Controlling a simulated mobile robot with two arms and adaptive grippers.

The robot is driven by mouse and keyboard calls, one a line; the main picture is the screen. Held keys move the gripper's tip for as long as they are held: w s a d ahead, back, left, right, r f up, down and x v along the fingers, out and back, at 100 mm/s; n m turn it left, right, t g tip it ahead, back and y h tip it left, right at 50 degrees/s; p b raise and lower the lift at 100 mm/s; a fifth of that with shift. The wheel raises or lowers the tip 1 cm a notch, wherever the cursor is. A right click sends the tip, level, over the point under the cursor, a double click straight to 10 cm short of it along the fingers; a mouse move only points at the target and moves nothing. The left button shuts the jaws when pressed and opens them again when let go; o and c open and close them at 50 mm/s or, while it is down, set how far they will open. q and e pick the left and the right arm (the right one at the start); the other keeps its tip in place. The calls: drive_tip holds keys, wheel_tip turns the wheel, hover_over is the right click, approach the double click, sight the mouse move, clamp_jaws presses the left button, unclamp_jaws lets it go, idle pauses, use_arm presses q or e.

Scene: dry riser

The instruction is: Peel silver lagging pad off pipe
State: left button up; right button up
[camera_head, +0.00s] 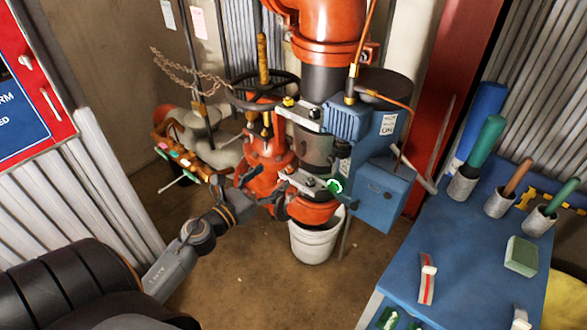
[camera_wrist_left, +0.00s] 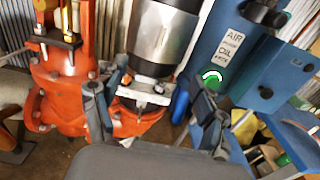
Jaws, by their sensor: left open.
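The silver lagging pad (camera_head: 314,148) appears as a grey metallic sleeve around the vertical pipe, between two clamp brackets. In the left wrist view the pad (camera_wrist_left: 160,36) is a shiny cylinder at the top centre, above a dark band and a bolted bracket (camera_wrist_left: 143,94). My left gripper (camera_head: 262,188) is in front of the lower red pipework, below and left of the pad. In the left wrist view its fingers (camera_wrist_left: 150,106) are spread wide and empty, one on each side of the bracket, below the pad. My right gripper is not seen.
A red valve (camera_head: 264,150) with a dark handwheel stands left of the pipe. A blue box (camera_head: 380,200) is close on the right. A white bucket (camera_head: 316,238) stands below. A blue bench (camera_head: 455,255) with tools is at the right. The floor left of the bucket is clear.

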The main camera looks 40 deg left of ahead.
sight(301, 153)
use_arm(q)
drive_tip(key=w, duration=0.4)
drive_tip(key=w+p, duration=0.1)
drive_tip(key=w, duration=0.3)
drive_tip(key=w+p, duration=0.1)
drive_tip(key=w, duration=0.3)
drive_tip(key=shift+w+d+r, duration=0.1)
drive_tip(key=shift+d, duration=0.3)
drive_tip(key=shift+w, duration=0.55)
